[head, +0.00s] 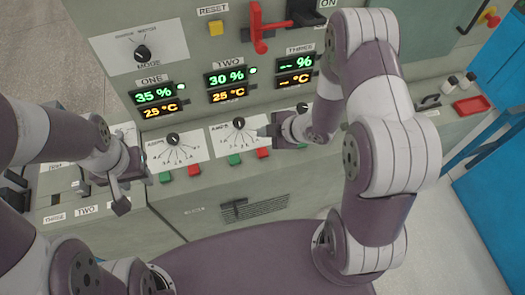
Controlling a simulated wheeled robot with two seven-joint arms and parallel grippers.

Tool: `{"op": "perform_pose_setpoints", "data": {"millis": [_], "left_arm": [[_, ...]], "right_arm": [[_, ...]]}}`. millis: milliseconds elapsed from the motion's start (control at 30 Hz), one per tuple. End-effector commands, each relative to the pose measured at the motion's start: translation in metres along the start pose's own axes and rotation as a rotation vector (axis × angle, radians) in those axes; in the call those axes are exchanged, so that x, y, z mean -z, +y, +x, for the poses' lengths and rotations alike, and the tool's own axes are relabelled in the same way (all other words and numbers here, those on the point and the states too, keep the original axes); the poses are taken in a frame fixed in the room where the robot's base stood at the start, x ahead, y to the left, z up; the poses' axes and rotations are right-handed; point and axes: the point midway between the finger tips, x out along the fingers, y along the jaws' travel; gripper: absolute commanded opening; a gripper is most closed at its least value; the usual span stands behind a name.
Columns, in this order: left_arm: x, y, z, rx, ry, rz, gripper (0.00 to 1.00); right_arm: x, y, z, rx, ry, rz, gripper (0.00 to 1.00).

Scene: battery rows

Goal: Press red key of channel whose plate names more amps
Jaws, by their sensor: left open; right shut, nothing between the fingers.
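The panel carries three channels marked ONE, TWO and THREE. Under ONE are a dial plate (180,150), a green key (166,177) and a red key (195,170). Under TWO are a dial plate (228,136), a green key (234,159) and a red key (264,154). The writing on the plates is too small to read for amps. My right gripper (268,131) is shut and empty, just above the red key of TWO in the picture; contact does not show. My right arm hides most of the controls under THREE. My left gripper (122,191) is open, left of ONE's keys.
Displays show 35% for ONE (153,97), 30% for TWO (227,77) and dashes for THREE (295,64). A large red switch handle (258,35) stands out above TWO. A red tray (472,106) lies at the right. A vent (250,209) is below the keys.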

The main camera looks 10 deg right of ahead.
Motion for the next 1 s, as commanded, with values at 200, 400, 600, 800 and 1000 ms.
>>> {"op": "perform_pose_setpoints", "data": {"millis": [200, 400, 600, 800, 1000], "left_arm": [[-0.004, 0.000, 0.033, 0.000, 0.000, 0.000, 0.43], [-0.007, 0.000, 0.058, 0.000, 0.000, 0.000, 0.43], [-0.008, 0.000, 0.068, 0.000, 0.000, 0.000, 0.43], [-0.008, 0.000, 0.066, 0.000, 0.000, 0.000, 0.43], [-0.008, 0.000, 0.066, 0.000, 0.000, 0.000, 0.43]], "right_arm": [[-0.018, -0.018, 0.025, 0.000, -0.001, 0.001, 0.00], [-0.033, -0.033, 0.045, -0.001, -0.001, 0.002, 0.00], [-0.039, -0.039, 0.054, -0.001, -0.001, 0.001, 0.00], [-0.039, -0.038, 0.053, -0.001, -0.001, 0.001, 0.00], [-0.039, -0.038, 0.053, 0.000, -0.001, 0.001, 0.00]]}}
